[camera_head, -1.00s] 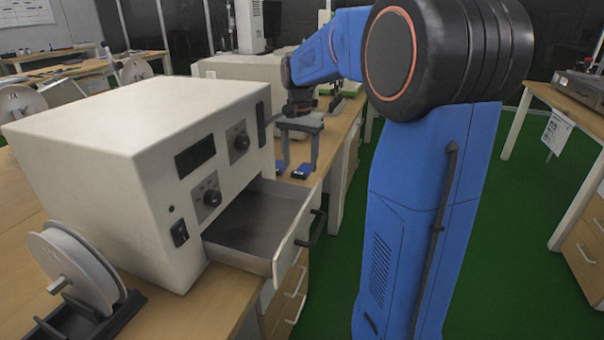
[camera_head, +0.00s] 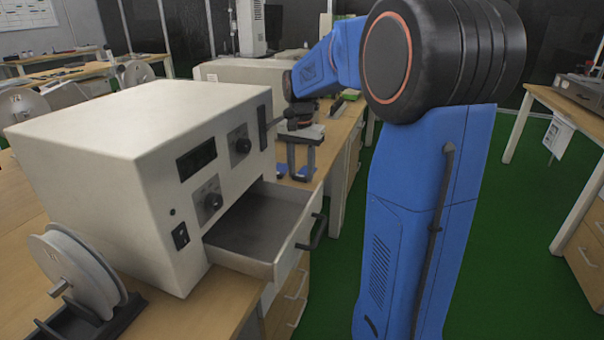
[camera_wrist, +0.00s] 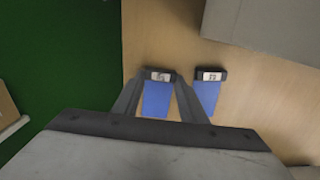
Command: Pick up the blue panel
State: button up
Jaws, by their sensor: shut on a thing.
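Two small blue panels lie side by side on the wooden bench, each with a black end piece bearing a white label. In the wrist view, one blue panel (camera_wrist: 157,98) sits between my fingers, and its black end is at the fingertips. The other blue panel (camera_wrist: 208,97) lies just right of it, outside my gripper. My gripper (camera_wrist: 160,75) points down and is shut on the first panel at bench level. In the head view, my gripper (camera_head: 301,176) stands behind the open drawer, with bits of blue at its fingertips; the panels are mostly hidden there.
A white instrument box (camera_head: 130,170) stands on the bench, its drawer (camera_head: 265,235) pulled open and empty towards the bench edge. A white spool (camera_head: 75,275) is at the front left. Another pale box (camera_head: 240,75) stands behind. Green floor (camera_head: 345,250) lies right of the bench.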

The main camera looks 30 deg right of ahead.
notch_tip(320, 180, up, 10)
dwell(0.5)
jog(key=shift+f, duration=0.15)
jog(key=shift+f, duration=3.45)
